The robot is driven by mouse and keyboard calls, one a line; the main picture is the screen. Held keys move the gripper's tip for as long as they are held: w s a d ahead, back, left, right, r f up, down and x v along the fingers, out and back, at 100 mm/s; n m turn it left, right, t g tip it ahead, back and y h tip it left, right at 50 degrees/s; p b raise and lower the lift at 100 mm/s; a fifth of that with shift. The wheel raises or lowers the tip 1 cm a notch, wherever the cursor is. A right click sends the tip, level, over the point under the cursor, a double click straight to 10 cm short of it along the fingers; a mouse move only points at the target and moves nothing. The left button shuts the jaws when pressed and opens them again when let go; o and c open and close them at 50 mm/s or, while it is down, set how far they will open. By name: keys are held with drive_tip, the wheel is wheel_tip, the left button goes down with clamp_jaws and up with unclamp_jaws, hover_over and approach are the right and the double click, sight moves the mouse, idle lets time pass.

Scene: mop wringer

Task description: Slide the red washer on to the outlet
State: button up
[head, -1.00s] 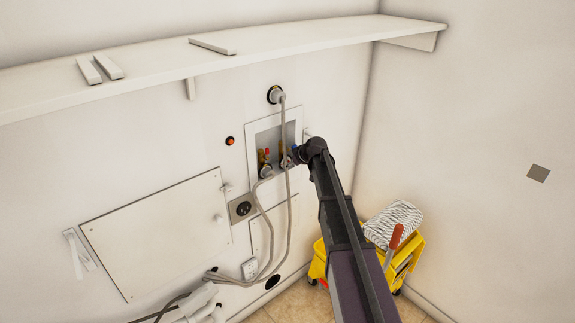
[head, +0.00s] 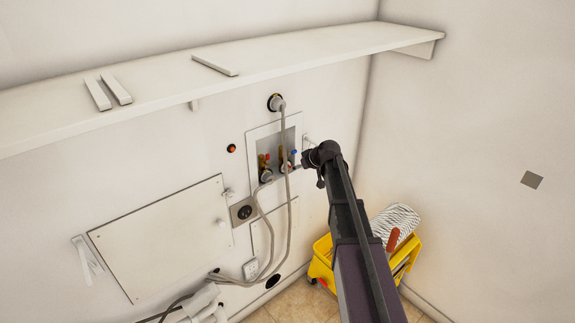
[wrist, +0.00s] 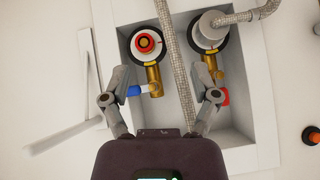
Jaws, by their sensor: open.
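The red washer (wrist: 145,42) is a red ring in the wrist view, lined up with the round mouth of the blue-handled brass outlet (wrist: 154,76). From this angle I cannot tell how far on it sits. The outlet's blue handle (wrist: 135,91) shows between my fingers; it also appears in the head view (head: 294,152). My gripper (wrist: 164,78) is open and empty, its fingers apart on either side below the washer. In the head view my gripper (head: 303,162) is just right of the outlet; the washer is too small to make out there.
The second outlet has a red handle (wrist: 224,96) and a grey hose (wrist: 177,80) crosses beside it. Both outlets sit in a recessed wall box (head: 262,133) with raised edges. A shelf (head: 150,92) is above; a yellow mop bucket (head: 321,268) stands below.

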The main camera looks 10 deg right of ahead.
drive_tip(key=s+a+r+m+y+p, duration=0.1)
drive_tip(key=s+r+p, duration=0.2)
drive_tip(key=r+p, duration=0.2)
drive_tip(key=s+a+r+m+y+p, duration=0.1)
drive_tip(key=s+a+r+m+p, duration=0.1)
drive_tip(key=r+p, duration=0.4)
drive_tip(key=shift+s+r, duration=0.6)
drive_tip(key=shift+r, duration=0.75)
drive_tip(key=s+f+g+h, duration=0.3)
drive_tip(key=s, duration=1.1)
drive_tip(key=s+a+f+m+g+h, duration=0.1)
drive_tip(key=s+f+g+h, duration=0.2)
drive_tip(key=s, duration=1.1)
drive_tip(key=shift+s+f+m+g+h, duration=0.15)
drive_tip(key=shift+f+m+g+h, duration=0.2)
drive_tip(key=shift+g+h, duration=0.2)
